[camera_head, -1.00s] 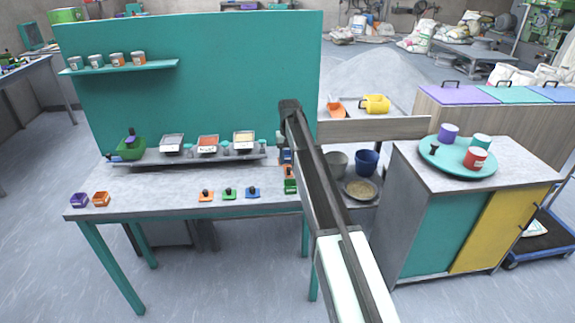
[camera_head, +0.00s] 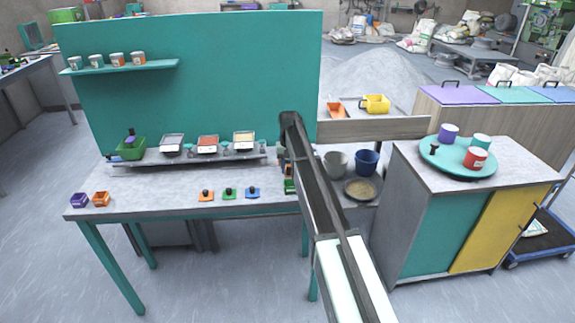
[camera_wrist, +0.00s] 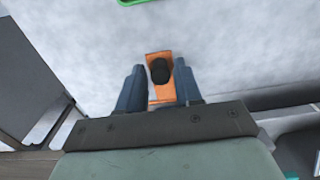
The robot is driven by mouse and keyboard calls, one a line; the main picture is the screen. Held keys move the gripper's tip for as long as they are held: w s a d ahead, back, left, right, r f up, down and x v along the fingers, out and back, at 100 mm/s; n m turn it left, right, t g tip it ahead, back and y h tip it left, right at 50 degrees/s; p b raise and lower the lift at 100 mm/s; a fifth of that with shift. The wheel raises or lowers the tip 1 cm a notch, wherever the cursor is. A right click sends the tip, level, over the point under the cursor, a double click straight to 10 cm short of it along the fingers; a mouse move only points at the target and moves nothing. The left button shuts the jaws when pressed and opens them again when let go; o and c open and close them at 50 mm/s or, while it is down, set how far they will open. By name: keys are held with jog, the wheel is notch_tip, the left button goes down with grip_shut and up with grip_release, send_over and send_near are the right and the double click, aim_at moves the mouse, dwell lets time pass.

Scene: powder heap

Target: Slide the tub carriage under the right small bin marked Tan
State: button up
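My gripper (camera_wrist: 160,72) is low at the bench's right end, mostly hidden by my arm in the head view. Its fingers straddle an orange piece with a black knob (camera_wrist: 160,71), apparently open. A green edge (camera_wrist: 138,2) shows beyond.
Orange (camera_head: 206,196), green (camera_head: 229,194) and blue (camera_head: 252,192) knobbed pieces lie at the bench's front. A cabinet with a teal turntable (camera_head: 440,163) is right of my arm.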

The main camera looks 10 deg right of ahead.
grip_shut()
jog(key=shift+a, duration=8.5)
jog(key=shift+o, duration=1)
grip_release()
notch_tip(320, 180, up, 8)
jog(key=shift+f, duration=0.25)
